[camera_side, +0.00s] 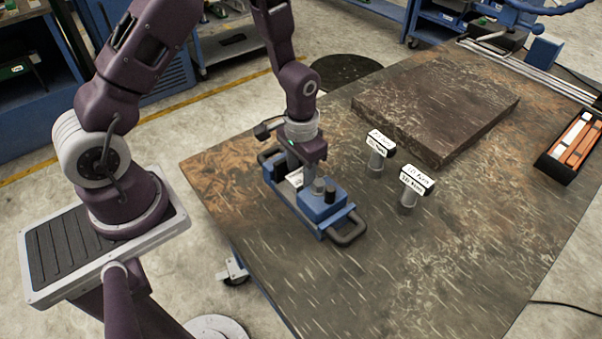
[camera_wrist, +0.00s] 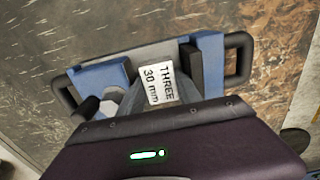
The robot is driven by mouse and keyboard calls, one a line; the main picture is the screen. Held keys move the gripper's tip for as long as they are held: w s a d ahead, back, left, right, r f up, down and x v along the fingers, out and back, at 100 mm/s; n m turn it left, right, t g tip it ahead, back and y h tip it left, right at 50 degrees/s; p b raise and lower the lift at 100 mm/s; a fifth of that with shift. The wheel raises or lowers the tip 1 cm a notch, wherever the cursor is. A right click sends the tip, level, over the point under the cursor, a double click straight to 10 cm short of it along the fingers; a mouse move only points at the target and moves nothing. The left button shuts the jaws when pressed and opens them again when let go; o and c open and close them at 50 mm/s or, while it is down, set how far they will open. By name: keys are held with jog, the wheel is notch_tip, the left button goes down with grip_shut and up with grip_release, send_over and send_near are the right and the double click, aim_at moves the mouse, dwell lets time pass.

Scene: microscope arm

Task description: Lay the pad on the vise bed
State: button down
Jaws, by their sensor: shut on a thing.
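The blue vise (camera_side: 322,203) lies near the table's left edge, with a black handle at each end. It also shows in the wrist view (camera_wrist: 100,75), with a grey bed between its blue ends. The pad, with a white label reading "THREE 30 mm" (camera_wrist: 159,84), is between the vise's two ends; its label shows in the side view (camera_side: 296,177). My gripper (camera_side: 298,172) points down over the vise and is shut on the pad. Its grey fingers (camera_wrist: 150,98) are beside the label. The pad's underside is hidden, so I cannot tell whether it touches the bed.
Two posts with white-labelled tops, a farther one (camera_side: 380,143) and a nearer one (camera_side: 415,181), stand right of the vise. A dark flat slab (camera_side: 436,105) lies behind them. A black tray with orange pieces (camera_side: 566,166) is at the right edge. The front of the table is clear.

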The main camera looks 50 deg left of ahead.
aim_at(301, 176)
jog(key=shift+f, duration=0.15)
jog(key=shift+s+f, duration=0.15)
jog(key=shift+f, duration=0.25)
jog(key=c, duration=1.1)
grip_release()
jog(key=shift+a, duration=0.15)
jog(key=shift+r, duration=0.45)
jog(key=s+d+r+t, duration=0.15)
jog(key=s+r, duration=0.25)
jog(key=r, duration=0.9)
jog(key=s+r+t, duration=0.2)
jog(key=s+r, duration=0.2)
jog(key=r, duration=0.9)
jog(key=s+r+t, duration=0.2)
jog(key=s+r, duration=0.1)
jog(key=s, duration=0.7)
jog(key=shift+r, duration=0.2)
